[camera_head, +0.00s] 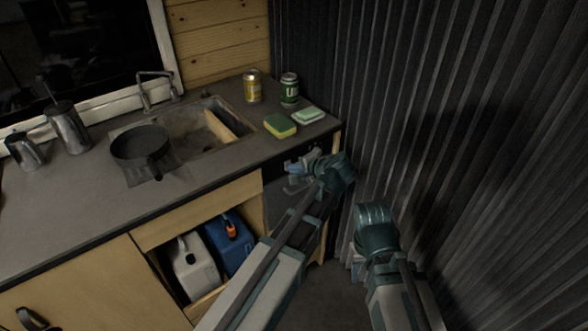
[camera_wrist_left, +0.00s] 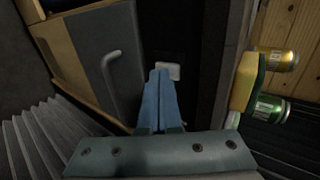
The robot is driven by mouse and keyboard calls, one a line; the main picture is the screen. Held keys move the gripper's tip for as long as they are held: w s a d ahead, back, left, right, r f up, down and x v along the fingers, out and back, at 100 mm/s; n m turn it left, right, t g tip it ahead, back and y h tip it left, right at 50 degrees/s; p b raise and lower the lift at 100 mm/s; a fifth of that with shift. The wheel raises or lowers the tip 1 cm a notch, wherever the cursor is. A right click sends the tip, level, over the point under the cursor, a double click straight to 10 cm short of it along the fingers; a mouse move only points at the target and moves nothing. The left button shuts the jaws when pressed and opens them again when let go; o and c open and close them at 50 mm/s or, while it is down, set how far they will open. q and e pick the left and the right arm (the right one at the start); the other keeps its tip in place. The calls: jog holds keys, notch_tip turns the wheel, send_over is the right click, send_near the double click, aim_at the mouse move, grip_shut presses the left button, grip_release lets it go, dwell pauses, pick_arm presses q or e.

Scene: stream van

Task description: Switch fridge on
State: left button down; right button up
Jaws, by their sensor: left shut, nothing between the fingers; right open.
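The fridge is built in under the right end of the counter, its grey door (camera_head: 283,203) mostly behind my left arm. In the left wrist view, the grey fridge door (camera_wrist_left: 92,48) has a bar handle (camera_wrist_left: 112,82), and a dark panel beside it carries a small pale switch (camera_wrist_left: 174,71). My left gripper (camera_head: 293,168) is shut and empty in front of that panel. In the left wrist view, its blue fingertips (camera_wrist_left: 158,74) overlap the switch's left edge; I cannot tell whether they touch it. My right gripper (camera_head: 357,266) is open, low beside the corrugated wall, its fingers mostly hidden.
The counter above holds two cans (camera_head: 252,87), sponges (camera_head: 280,126), a sink (camera_head: 190,133) and a pan (camera_head: 140,146). An open cupboard holds a white jug (camera_head: 194,270) and a blue jug (camera_head: 230,248). A corrugated wall (camera_head: 450,130) closes off the right side.

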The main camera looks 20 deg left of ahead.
pick_arm(q)
jog(key=shift+w+a+f+b, duration=0.1)
jog(key=shift+a+f+b, duration=0.1)
jog(key=shift+f+b, duration=0.15)
jog(key=shift+d+r, duration=0.1)
jog(key=shift+r, duration=0.1)
jog(key=shift+r+p, duration=0.1)
jog(key=shift+p, duration=0.2)
jog(key=shift+w+a+r+p, duration=0.2)
jog(key=shift+r+p, duration=0.5)
jog(key=shift+p, duration=0.1)
jog(key=shift+s, duration=0.1)
